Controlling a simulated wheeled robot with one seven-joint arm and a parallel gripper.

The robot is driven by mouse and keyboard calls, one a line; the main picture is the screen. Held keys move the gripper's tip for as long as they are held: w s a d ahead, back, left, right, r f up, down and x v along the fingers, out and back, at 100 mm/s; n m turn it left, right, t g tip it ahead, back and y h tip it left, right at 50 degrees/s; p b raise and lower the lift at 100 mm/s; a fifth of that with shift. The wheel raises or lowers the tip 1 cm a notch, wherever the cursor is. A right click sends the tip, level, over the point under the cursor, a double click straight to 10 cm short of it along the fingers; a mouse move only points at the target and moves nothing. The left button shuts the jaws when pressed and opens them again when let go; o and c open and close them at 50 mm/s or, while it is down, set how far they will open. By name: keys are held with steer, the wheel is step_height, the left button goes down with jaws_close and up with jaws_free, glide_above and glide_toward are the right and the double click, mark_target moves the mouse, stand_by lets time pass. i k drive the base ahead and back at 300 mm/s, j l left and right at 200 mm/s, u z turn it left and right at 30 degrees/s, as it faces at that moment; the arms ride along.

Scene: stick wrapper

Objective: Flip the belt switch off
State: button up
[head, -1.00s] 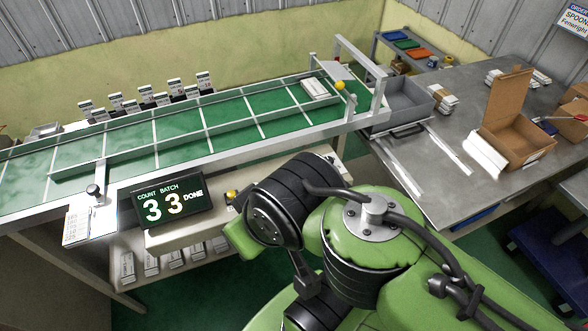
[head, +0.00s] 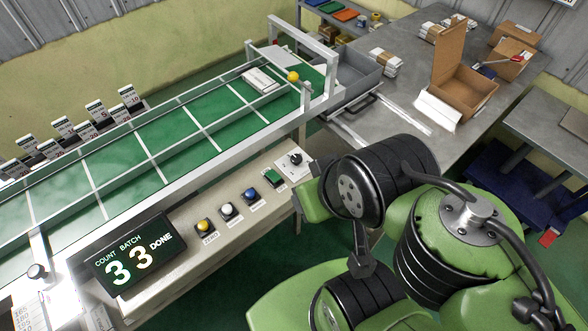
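A black rotary knob (head: 295,158) on a white plate sits at the right end of the control panel (head: 180,255), in front of the belt. It looks like the belt switch; its label is too small to read. To its left are a green button (head: 274,178), a blue button (head: 250,194), a white button (head: 227,210) and a yellow button (head: 203,226). The green conveyor belt (head: 125,155) carries a white bundle (head: 261,79) near its right end. My gripper is not visible.
A display (head: 131,256) reads count 3, batch 3, DONE. A grey tray (head: 345,80) and steel table (head: 400,110) with an open carton (head: 465,90) lie beyond.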

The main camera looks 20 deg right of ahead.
mark_target(273, 175)
steer(key=i+j+u, duration=0.1)
steer(key=j+u, duration=0.15)
steer(key=j, duration=0.15)
steer(key=i+j+u, duration=0.15)
steer(key=j+u, duration=0.15)
steer(key=i+j+u, duration=0.25)
steer(key=j, duration=0.2)
